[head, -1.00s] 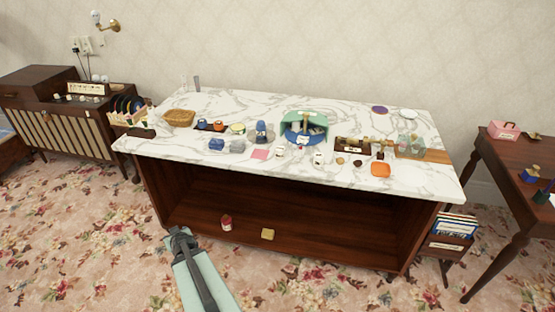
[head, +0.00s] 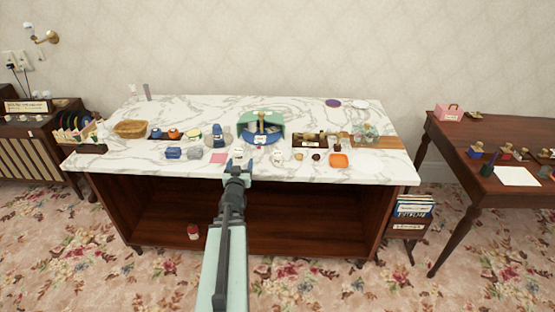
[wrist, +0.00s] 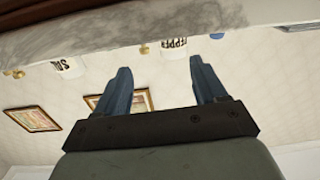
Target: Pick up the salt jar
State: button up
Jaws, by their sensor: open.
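The salt jar (wrist: 70,68) is a small white jar with dark lettering, at the left of the wrist view, which looks upside down. I take it to be the right one of two small white jars in the head view (head: 278,158), near the counter's front edge. A similar pepper jar (wrist: 175,46) shows beyond my fingers; I take it to be the left white jar (head: 239,152). My gripper (wrist: 164,78) is open and empty, in front of the counter edge near the pepper jar in the head view (head: 239,168). The salt jar is outside the fingers.
The marble counter (head: 190,111) is crowded along its front.

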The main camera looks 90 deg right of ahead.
aim_at(278, 152)
jog(key=s+g, duration=0.1)
jog(key=s, duration=0.3)
jog(key=s+m+g, duration=0.1)
jog(key=s, duration=0.3)
jog(key=s+d+m+g, duration=0.1)
jog(key=s, duration=0.3)
jog(key=shift+s+r, duration=0.1)
jog(key=shift+r, duration=0.15)
jog(key=shift+s+d+m+g, duration=0.3)
jog(key=shift+s+d, duration=0.05)
jog(key=shift+d, duration=0.15)
jog(key=d, duration=0.4)
jog(key=s+d, duration=0.1)
jog(key=d, duration=0.1)
jog(key=shift+d, duration=0.2)
jog(key=shift+c, duration=0.4)
jog(key=c, duration=1)
jog(key=shift+r, duration=5)
